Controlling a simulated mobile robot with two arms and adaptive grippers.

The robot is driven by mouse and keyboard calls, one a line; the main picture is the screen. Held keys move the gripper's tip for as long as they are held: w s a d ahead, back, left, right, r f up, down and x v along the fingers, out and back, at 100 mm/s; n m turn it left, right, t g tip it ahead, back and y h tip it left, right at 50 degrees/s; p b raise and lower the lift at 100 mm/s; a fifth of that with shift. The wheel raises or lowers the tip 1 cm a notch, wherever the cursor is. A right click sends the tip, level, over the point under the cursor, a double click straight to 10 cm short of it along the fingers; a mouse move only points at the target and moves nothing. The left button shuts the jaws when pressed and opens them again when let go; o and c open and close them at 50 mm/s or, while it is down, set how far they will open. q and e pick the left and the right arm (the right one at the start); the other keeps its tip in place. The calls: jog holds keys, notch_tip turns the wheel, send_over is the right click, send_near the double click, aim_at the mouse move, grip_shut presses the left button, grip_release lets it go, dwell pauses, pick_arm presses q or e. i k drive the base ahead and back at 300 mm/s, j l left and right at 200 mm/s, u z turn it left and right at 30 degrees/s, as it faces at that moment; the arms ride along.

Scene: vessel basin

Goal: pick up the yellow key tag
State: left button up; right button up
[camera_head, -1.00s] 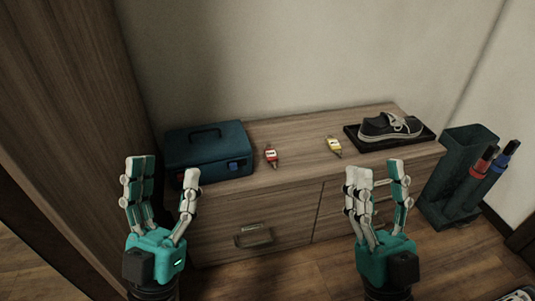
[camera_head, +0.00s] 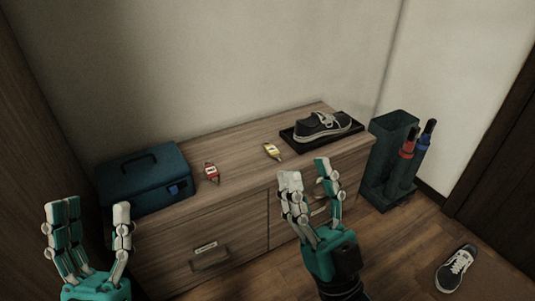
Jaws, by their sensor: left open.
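The yellow key tag (camera_head: 271,151) lies flat on top of the wooden cabinet (camera_head: 236,165), left of the shoe tray. A red key tag (camera_head: 211,171) lies to its left on the same top. My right gripper (camera_head: 308,180) is in front of the cabinet, below and slightly right of the yellow tag, apart from it. Its fingers are spread and nothing shows between them. My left gripper (camera_head: 92,222) is open and empty at the lower left, in front of the teal case and well away from the yellow tag.
A teal case (camera_head: 143,180) stands on the cabinet's left end. A dark shoe (camera_head: 324,126) sits on a black tray (camera_head: 358,127) at the right end. A bin (camera_head: 390,146) with red and blue umbrellas stands right of the cabinet. Another shoe (camera_head: 456,268) lies on the floor.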

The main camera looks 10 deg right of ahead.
aim_at(272, 149)
jog(key=i+l, duration=0.2)
jog(key=l, duration=0.2)
jog(key=i+l, duration=0.15)
jog(key=l, duration=0.25)
jog(key=i+l, duration=0.2)
jog(key=l, duration=0.2)
jog(key=l+u, duration=0.2)
jog(key=u, duration=0.2)
jog(key=i+l+u, duration=0.1)
jog(key=u, duration=0.25)
jog(key=l+u, duration=0.55)
jog(key=u, duration=0.25)
